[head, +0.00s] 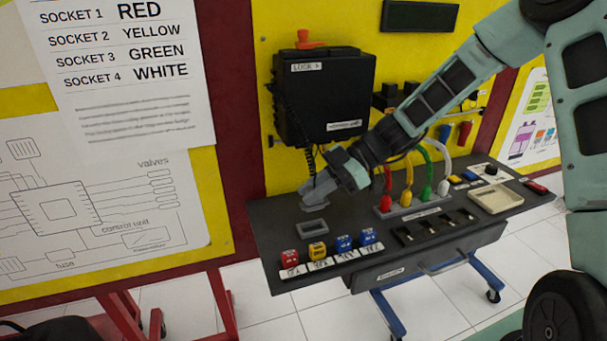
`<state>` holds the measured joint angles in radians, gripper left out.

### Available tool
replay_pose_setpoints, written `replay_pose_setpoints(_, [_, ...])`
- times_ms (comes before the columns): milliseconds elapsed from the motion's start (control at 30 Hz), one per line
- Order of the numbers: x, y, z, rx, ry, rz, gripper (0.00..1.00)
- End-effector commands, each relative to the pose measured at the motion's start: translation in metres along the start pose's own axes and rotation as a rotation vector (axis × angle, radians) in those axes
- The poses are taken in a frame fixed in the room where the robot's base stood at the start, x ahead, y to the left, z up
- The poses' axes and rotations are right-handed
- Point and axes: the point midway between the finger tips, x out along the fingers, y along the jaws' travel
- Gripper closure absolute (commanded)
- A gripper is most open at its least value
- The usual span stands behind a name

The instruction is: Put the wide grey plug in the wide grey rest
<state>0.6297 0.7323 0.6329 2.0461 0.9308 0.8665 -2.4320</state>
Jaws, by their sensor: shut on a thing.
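My gripper (316,193) is low over the back left of the dark bench top. It is shut on the wide grey plug (313,207), of which only a small grey part shows below the fingers. A black coiled cable (310,158) hangs from the black box down towards the gripper. The wide grey rest (312,228), a grey rectangular frame with a dark opening, lies on the bench just in front of the gripper. The plug is behind the rest and apart from it. Whether the plug touches the bench, I cannot tell.
A black box (325,100) is mounted on the yellow panel behind. Red, yellow and blue blocks (318,250) stand along the front left edge. Coloured plugs with cables (408,197) stand right of my gripper. A beige tray (495,199) is at the right.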

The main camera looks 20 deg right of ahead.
Motion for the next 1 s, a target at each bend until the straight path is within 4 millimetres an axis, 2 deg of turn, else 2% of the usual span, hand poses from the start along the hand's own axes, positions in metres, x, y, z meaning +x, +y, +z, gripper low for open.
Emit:
replay_pose_setpoints(333, [0.005,0.0,0.008,0.001,0.001,-0.001,1.0])
replay_pose_setpoints(833, [0.025,0.0,0.047,0.001,0.0,0.001,1.0])
replay_pose_setpoints(1000, [0.027,0.0,0.051,-0.001,0.0,0.001,1.0])
